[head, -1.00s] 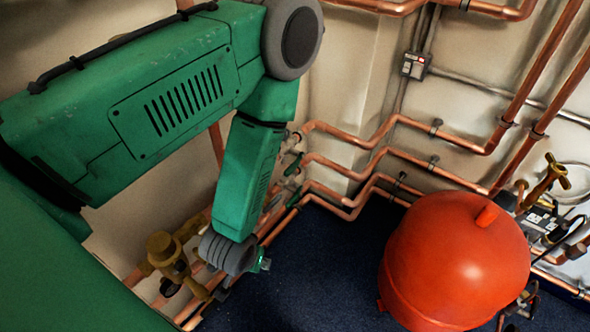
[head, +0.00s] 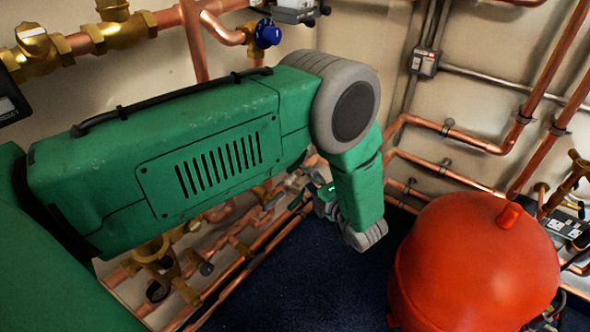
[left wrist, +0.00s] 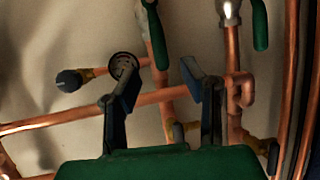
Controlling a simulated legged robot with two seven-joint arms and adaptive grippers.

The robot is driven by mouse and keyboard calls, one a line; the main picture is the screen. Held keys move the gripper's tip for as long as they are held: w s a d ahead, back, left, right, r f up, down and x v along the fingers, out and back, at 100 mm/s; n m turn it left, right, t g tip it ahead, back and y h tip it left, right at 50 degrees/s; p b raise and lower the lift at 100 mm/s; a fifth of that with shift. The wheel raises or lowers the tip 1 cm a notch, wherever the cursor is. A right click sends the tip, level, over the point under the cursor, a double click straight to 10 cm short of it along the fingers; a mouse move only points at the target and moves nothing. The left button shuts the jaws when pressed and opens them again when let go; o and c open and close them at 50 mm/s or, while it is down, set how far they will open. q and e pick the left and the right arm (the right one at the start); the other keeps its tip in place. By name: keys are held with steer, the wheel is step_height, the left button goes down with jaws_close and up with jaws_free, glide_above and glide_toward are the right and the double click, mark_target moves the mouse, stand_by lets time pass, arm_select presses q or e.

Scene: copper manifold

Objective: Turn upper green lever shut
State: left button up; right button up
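Two green levers show in the left wrist view: one (left wrist: 155,34) at the top middle, beyond the gap between my fingers, and one (left wrist: 259,24) at the top right on a silver valve. I cannot tell which is the upper one. My left gripper (left wrist: 160,80) is open and empty, its two fingers apart. No contact with either lever shows. In the head view my left gripper (head: 312,192) is small, beside the copper pipes low on the wall. My own arm hides much of that area there. My right gripper is not in view.
A red round tank (head: 472,262) stands at the right on the dark blue floor (head: 290,285). Brass valves (head: 155,262) sit lower left, and a blue-knobbed valve (head: 266,35) is above my arm. A copper pipe (left wrist: 60,122) crosses behind my fingers.

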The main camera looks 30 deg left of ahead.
mark_target(297, 167)
arm_select(q)
steer(key=b+x, duration=0.1)
steer(key=x, duration=0.6)
steer(key=shift+w+a+f+b, duration=0.1)
steer(key=shift+w+a+b, duration=0.05)
steer(key=shift+b, duration=0.25)
steer(key=shift+w+a, duration=0.2)
steer(key=shift+a, duration=0.3)
jaws_close()
